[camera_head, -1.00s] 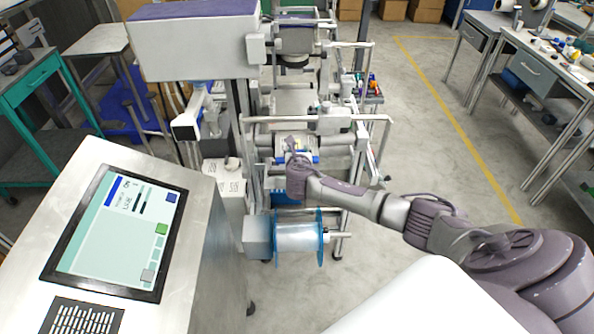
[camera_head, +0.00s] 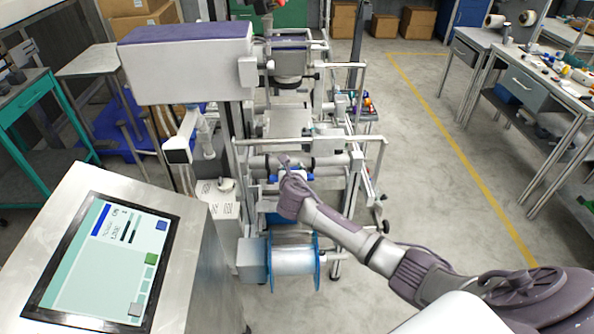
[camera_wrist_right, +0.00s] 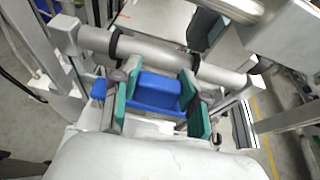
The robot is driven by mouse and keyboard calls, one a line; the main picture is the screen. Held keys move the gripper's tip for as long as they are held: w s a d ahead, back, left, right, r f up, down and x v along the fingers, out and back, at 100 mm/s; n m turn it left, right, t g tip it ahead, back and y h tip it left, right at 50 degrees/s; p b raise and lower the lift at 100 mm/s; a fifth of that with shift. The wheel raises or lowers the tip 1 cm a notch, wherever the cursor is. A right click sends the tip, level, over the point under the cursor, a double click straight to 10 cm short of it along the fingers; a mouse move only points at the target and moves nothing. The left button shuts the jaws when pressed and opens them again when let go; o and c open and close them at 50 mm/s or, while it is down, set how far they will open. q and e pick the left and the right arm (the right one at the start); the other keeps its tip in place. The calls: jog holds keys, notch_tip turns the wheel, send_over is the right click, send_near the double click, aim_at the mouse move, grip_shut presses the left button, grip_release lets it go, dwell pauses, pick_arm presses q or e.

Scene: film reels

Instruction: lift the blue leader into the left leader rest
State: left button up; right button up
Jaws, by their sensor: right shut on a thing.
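The blue leader (camera_wrist_right: 155,92) is a blue block with a flat strip, held between the green finger pads of my right gripper (camera_wrist_right: 160,100) in the right wrist view. The gripper is shut on it, just in front of a grey roller (camera_wrist_right: 180,62) with black rings. I cannot tell whether the leader touches the roller. In the head view my right gripper (camera_head: 284,172) is at the front of the machine, and only small bits of blue show beside it. I cannot make out which part is the left leader rest. My left gripper is not in view.
A reel with blue flanges (camera_head: 292,262) sits low on the machine, below my right gripper. A console with a screen (camera_head: 100,262) stands at the left. Metal rails (camera_head: 370,165) flank the roller. The floor to the right is clear up to the workbenches (camera_head: 530,85).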

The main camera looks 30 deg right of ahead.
notch_tip(320, 180, down, 5)
jog(key=b, duration=0.4)
jog(key=shift+s+a+r+b, duration=0.1)
jog(key=shift+r+b, duration=0.1)
jog(key=shift+b, duration=0.15)
jog(key=shift+f+b, duration=1.15)
jog(key=shift+f, duration=0.85)
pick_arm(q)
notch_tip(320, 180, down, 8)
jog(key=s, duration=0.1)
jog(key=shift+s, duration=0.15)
pick_arm(e)
jog(key=shift+f, duration=0.2)
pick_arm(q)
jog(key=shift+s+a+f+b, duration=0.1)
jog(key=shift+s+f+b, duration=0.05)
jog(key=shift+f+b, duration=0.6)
pick_arm(e)
jog(key=shift+f, duration=1.6)
jog(key=o, duration=1.3)
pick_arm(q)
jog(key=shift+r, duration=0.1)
pick_arm(e)
jog(key=shift+s+r, duration=0.1)
jog(key=v, duration=1.2)
